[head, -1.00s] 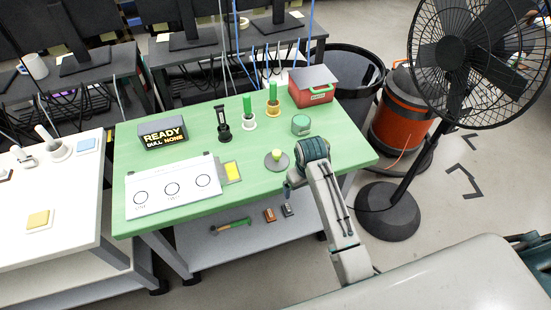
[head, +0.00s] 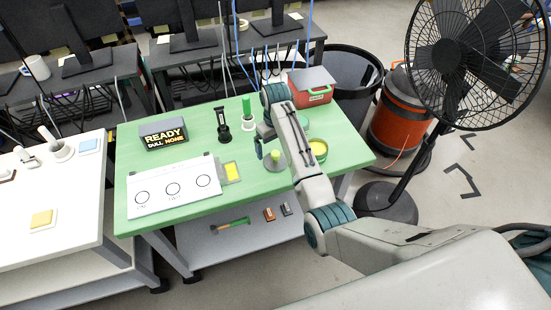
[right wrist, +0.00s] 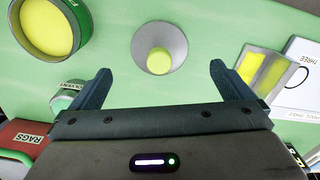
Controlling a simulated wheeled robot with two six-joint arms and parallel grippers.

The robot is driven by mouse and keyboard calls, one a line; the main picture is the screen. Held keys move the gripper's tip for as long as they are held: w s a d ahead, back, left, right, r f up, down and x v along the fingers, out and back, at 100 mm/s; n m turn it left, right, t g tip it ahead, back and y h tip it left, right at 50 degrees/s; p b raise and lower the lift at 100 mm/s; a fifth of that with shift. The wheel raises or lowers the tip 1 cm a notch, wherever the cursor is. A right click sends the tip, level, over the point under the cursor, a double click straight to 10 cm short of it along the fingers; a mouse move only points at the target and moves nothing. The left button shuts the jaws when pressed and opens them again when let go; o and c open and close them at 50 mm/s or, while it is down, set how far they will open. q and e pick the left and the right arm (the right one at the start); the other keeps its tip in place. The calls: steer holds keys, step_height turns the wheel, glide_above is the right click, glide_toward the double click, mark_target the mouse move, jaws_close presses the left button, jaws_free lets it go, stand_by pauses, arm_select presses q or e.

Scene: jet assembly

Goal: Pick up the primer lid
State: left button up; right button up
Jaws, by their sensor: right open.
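The primer lid, a grey disc with a yellow-green knob, lies knob up on the green table (head: 205,115). It shows in the head view (head: 276,164), partly beside my arm, and in the right wrist view (right wrist: 163,40). My right gripper (head: 266,143) is open and empty above the table near the lid. In the right wrist view its two fingers (right wrist: 160,68) stand apart, with the lid between and ahead of them. An open green tin with yellow contents (right wrist: 48,28) stands beside the lid; it also shows in the head view (head: 318,149). My left gripper is not in view.
A solvent tin (right wrist: 68,97) and a red box (head: 311,92) stand further back.

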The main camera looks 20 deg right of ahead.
mark_target(276, 153)
steer(key=shift+f, duration=0.7)
steer(key=shift+f+p, duration=0.3)
steer(key=shift+p, duration=0.05)
step_height(276, 153, down, 4)
steer(key=shift+r+p, duration=0.2)
steer(key=shift+p, duration=0.55)
steer(key=shift+f, duration=0.6)
steer(key=c, duration=1)
steer(key=shift+w+r, duration=0.1)
steer(key=shift+r, duration=0.05)
steer(key=shift+c, duration=0.2)
